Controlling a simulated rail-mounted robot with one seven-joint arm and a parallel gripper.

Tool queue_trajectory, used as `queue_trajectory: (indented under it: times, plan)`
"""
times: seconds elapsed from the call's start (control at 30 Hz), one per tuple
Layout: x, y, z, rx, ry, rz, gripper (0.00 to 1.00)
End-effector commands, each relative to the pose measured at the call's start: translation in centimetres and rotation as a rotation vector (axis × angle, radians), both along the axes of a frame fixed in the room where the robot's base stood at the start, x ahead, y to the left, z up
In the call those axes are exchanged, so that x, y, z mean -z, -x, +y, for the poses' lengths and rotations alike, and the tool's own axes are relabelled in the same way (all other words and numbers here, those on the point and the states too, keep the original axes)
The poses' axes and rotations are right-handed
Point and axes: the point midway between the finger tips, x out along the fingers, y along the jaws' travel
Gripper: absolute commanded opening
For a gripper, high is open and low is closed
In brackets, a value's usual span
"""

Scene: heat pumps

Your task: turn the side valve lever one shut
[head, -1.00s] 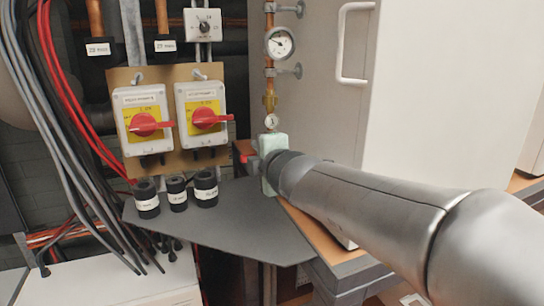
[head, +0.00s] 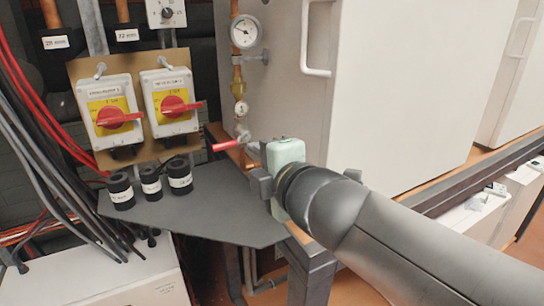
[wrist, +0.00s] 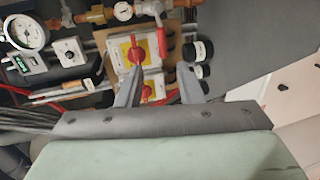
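The side valve lever (head: 226,146) is a red handle on a valve (head: 242,132) low on the vertical copper pipe (head: 237,75). It points left, roughly crosswise to the pipe. I cannot tell which of the several levers counts as one. My gripper (head: 252,168) has a pale green body and dark fingers. It is just right of and below the lever in the head view, apparently apart from it. In the wrist view my gripper (wrist: 159,72) has its two fingers spread with nothing held between them.
Two isolator switches with red handles (head: 118,118) (head: 178,105) are on a brown board left of the pipe. Three black caps (head: 151,182) stand on a grey shelf (head: 215,228). A large white cabinet (head: 400,90) is close on the right. Cables hang at far left.

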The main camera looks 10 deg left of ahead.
Motion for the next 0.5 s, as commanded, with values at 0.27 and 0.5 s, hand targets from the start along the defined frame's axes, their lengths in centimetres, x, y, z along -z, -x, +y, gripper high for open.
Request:
queue_trajectory:
  times: [0.27,0.5]
  plan:
    - [-0.28,1.55,-1.12,-0.001,-0.001,0.001,0.33]
    - [-0.28,1.54,-1.21,0.0,0.0,0.001,0.33]
